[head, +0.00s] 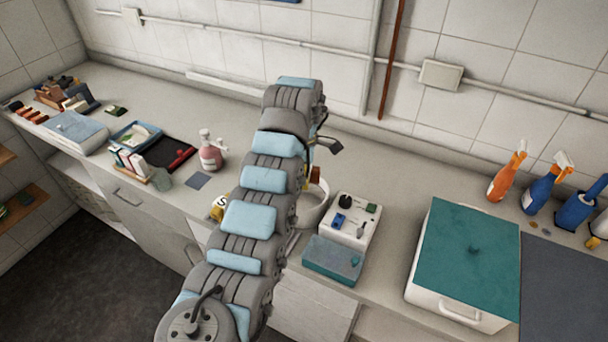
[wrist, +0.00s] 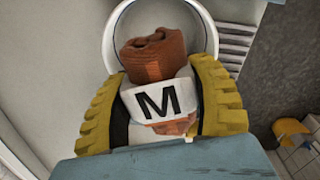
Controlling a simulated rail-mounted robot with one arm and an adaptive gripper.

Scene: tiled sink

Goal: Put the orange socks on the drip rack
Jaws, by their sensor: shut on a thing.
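My gripper (wrist: 160,92) has its two yellow ribbed fingers shut on the orange socks (wrist: 153,58), a rolled bundle with a white band marked "M". In the wrist view the bundle overlaps a round white rim (wrist: 112,18); I cannot tell whether they touch. In the head view my arm hides most of the gripper, and a bit of the orange socks (head: 317,174) shows above the white round basin (head: 315,207). Grey parallel slats (wrist: 236,42) lie right of the rim in the wrist view; I cannot tell whether they are the drip rack.
A yellow bundle marked "S" (head: 219,206) is left of my arm. A white box with small items (head: 352,215) and a teal block (head: 333,259) stand right of the basin. A teal-lidded bin (head: 468,255) and spray bottles (head: 506,174) stand farther right. A pink bottle (head: 210,156) stands left.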

